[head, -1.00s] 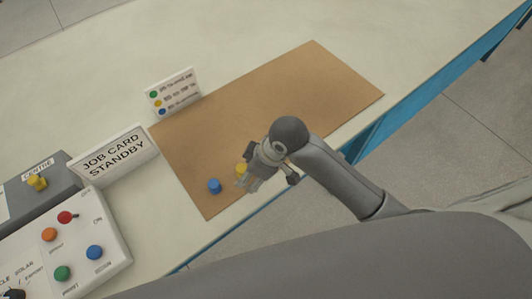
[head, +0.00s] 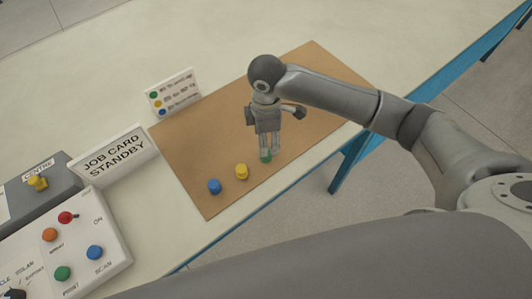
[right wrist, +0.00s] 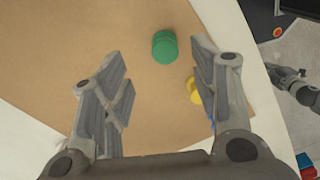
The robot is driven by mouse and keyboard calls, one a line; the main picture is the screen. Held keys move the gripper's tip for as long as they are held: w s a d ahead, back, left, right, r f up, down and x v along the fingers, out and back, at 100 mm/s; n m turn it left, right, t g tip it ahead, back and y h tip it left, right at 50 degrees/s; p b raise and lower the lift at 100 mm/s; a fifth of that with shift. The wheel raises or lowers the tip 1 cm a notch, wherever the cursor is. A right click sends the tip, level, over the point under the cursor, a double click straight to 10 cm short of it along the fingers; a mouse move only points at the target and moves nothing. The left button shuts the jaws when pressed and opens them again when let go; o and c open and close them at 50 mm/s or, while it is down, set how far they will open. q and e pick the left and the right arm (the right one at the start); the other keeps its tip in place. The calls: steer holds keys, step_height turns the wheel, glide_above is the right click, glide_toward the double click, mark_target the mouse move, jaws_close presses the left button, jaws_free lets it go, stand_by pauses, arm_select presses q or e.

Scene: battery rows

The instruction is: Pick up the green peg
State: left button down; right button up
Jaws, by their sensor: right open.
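The green peg (head: 265,156) stands on the brown mat (head: 325,75), partly hidden by my right gripper's fingers in the head view. In the right wrist view the green peg (right wrist: 165,47) shows clearly, a short round cylinder. My right gripper (head: 270,153) points down over it. In the right wrist view the right gripper (right wrist: 158,55) is open, with the peg beyond and between its fingertips, and nothing is held. A grey jointed part, seemingly my left gripper (right wrist: 297,87), shows small at the right edge of the wrist view; its jaws cannot be made out.
A yellow peg (head: 241,171) and a blue peg (head: 214,186) stand in a row to the left of the green one. A small card with coloured dots (head: 173,93), a job card sign (head: 113,160) and a button panel (head: 75,250) are further left. The mat behind is clear.

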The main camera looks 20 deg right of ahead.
steer(key=shift+f, duration=0.75)
steer(key=f, duration=0.3)
steer(key=f+p, duration=0.1)
steer(key=shift+s+a+f, duration=0.1)
steer(key=shift+s+f, duration=0.05)
steer(key=shift+s, duration=0.15)
steer(key=shift+f, duration=0.5)
steer(key=c, duration=1)
steer(key=shift+r, duration=0.1)
